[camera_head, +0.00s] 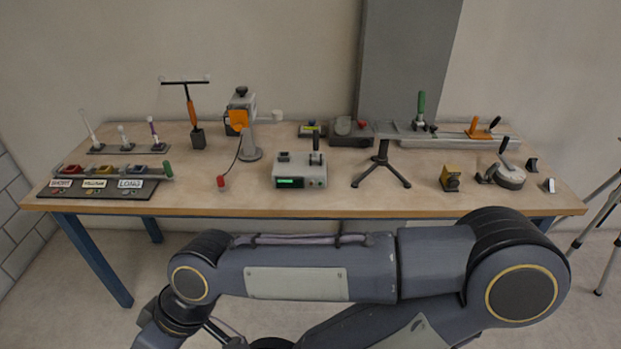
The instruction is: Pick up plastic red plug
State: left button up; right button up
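The red plastic plug (222,182) is small and lies on the wooden table (330,206), left of the middle and near the front edge. A thin dark cable runs up from it toward the grey cone-shaped stand (250,146). Nothing is holding the plug. A large grey arm of mine crosses the bottom of the view, in front of the table and below its top. Its far end runs out of the picture at the lower left. Neither gripper's fingertips can be seen.
A grey box with a green display (299,172) stands right of the plug. A labelled sorting rack (105,188) is at the left. The tabletop around the plug is mostly clear.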

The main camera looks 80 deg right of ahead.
aim_at(220, 179)
jog(key=z, duration=2.1)
jog(key=i+j+z, duration=0.1)
jog(key=i+j, duration=0.15)
jog(key=i+j+z, duration=0.1)
jog(key=j, duration=0.25)
jog(key=i+j+z, duration=0.1)
jog(key=i+j, duration=0.45)
jog(key=i+j+z, duration=0.15)
jog(key=j, duration=0.3)
jog(key=i+j+z, duration=0.1)
jog(key=j, duration=0.25)
jog(key=i+j+z, duration=0.1)
jog(key=i+j, duration=0.2)
jog(key=i+j+z, duration=0.1)
jog(key=j, duration=0.35)
jog(key=i, duration=0.05)
